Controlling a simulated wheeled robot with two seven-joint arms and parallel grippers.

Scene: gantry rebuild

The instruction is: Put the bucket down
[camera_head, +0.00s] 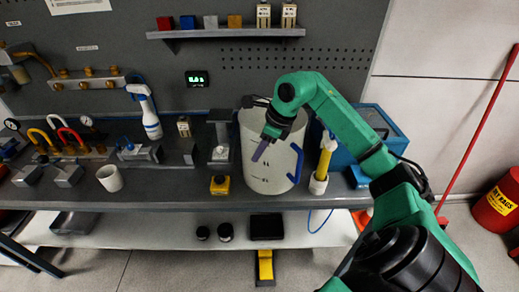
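The bucket (262,178) is a tall, pale cylinder with dark marks and a blue handle (298,163) on its right side. It stands upright on the grey workbench (215,194). My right gripper (261,150) reaches in from the right on its green arm and overlaps the upper front of the bucket in this view. The fingers show edge-on as one purplish strip, so I cannot tell whether they are open or shut, or whether they touch the bucket. The blue handle is clear of the fingers. My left gripper is not in view.
A white cup (110,178) and a yellow block with a dark button (220,185) stand left of the bucket. A yellow tool in a white holder (318,185) and a blue box (345,150) stand right. A shelf (225,33) hangs above.

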